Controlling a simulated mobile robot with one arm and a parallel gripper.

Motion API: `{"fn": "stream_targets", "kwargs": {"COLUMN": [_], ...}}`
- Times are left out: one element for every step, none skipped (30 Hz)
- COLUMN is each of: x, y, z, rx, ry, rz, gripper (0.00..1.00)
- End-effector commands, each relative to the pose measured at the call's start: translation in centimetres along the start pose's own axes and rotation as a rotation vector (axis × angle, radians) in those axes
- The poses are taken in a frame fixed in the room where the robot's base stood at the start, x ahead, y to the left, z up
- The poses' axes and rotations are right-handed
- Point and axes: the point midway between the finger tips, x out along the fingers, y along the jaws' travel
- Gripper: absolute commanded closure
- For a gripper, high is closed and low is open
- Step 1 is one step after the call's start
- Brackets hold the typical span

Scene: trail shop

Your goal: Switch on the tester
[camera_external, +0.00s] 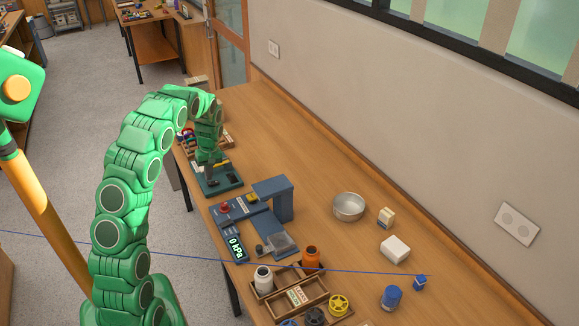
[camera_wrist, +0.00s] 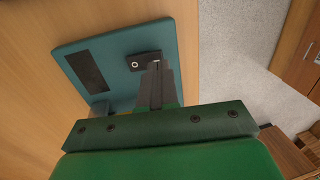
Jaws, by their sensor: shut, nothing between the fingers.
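A flat teal board (camera_external: 232,184) lies on the wooden bench, and my gripper (camera_external: 211,180) is over it, pointing down. In the wrist view the teal board (camera_wrist: 120,45) bears a dark rectangular panel (camera_wrist: 85,64) and a small black block (camera_wrist: 137,61) with a pale ring. My gripper (camera_wrist: 158,68) is shut and empty, its fingertips at the right end of the black block. I cannot tell whether they touch it. A blue device (camera_external: 275,190) with a red knob stands beside the board; a display (camera_external: 237,247) next to it reads 0 kPa.
A wooden divided tray (camera_external: 292,296) holds white and orange bottles. A metal bowl (camera_external: 348,207), a white block (camera_external: 395,249) and a blue jar (camera_external: 391,297) stand on the right.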

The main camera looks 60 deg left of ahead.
Motion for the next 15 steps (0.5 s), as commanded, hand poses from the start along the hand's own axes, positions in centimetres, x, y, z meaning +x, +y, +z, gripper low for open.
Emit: {"fn": "stream_targets", "kwargs": {"x": [0.6, 0.9, 1.2, 1.4, 1.5, 1.7, 1.8, 1.8, 1.9, 1.9, 1.9, 1.9, 1.9, 1.9, 1.9], "y": [0.0, 0.0, 0.0, 0.0, 0.0, 0.0, 0.0, 0.0, 0.0, 0.0, 0.0, 0.0, 0.0, 0.0, 0.0], "z": [0.0, 0.0, 0.0, 0.0, 0.0, 0.0, 0.0, 0.0, 0.0, 0.0, 0.0, 0.0, 0.0, 0.0, 0.0], "rx": [0.000, 0.000, 0.000, 0.000, 0.000, 0.000, 0.000, 0.000, 0.000, 0.000, 0.000, 0.000, 0.000, 0.000, 0.000], "ry": [-0.001, 0.000, 0.000, 0.000, 0.000, 0.000, 0.001, 0.001, 0.001, 0.001, 0.001, 0.001, 0.001, 0.001, 0.001], "rz": [-0.001, -0.001, 0.000, 0.000, 0.000, 0.000, 0.000, 0.000, 0.000, 0.000, 0.001, 0.001, 0.001, 0.001, 0.001], "gripper": [1.00, 1.00, 1.00, 1.00, 1.00, 1.00, 1.00, 1.00, 1.00, 1.00, 1.00, 1.00, 1.00, 1.00, 1.00]}}
